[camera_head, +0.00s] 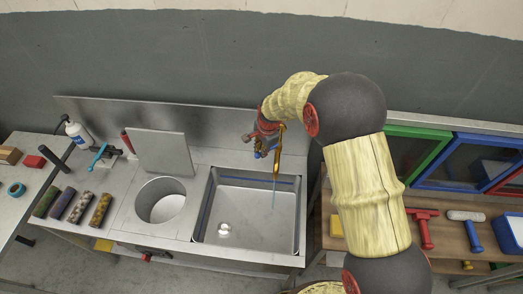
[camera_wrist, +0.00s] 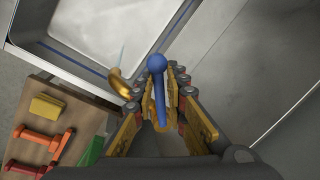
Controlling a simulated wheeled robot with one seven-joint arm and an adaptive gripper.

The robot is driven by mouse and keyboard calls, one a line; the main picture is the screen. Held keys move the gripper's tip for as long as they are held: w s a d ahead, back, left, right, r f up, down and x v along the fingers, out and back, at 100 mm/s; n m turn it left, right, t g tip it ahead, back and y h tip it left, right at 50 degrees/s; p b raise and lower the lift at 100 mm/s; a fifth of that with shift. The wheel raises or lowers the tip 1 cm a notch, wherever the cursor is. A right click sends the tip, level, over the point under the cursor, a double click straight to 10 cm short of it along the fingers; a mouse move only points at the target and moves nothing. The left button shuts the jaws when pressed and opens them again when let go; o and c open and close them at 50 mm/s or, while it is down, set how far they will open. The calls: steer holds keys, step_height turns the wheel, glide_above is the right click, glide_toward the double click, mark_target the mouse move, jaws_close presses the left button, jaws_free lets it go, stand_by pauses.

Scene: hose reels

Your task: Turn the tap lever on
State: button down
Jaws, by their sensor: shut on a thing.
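The brass tap spout (camera_head: 277,152) arches over the sink (camera_head: 245,245) at its back edge, and it also shows in the wrist view (camera_wrist: 120,84). A thin pale-blue stream (camera_head: 273,194) hangs straight down from the spout into the basin. The blue tap lever (camera_wrist: 158,66), with a round ball end, stands between my fingers in the wrist view. My gripper (camera_wrist: 161,88) is shut on it. In the head view my gripper (camera_head: 262,140) is at the tap, left of the spout, and mostly hides the lever.
A round metal well (camera_head: 163,203) with a raised square lid (camera_head: 160,152) lies left of the sink. A wooden shelf with red (camera_head: 425,226) and blue (camera_head: 472,234) tools is right of the sink. A wall rises behind.

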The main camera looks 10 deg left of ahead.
steer(key=shift+w+r, duration=0.15)
steer(key=c, duration=1.9)
jaws_free()
steer(key=r, duration=0.3)
steer(key=s+d+r, duration=0.1)
steer(key=r, duration=0.7)
steer(key=shift+s+d+r, duration=0.25)
steer(key=shift+s, duration=0.15)
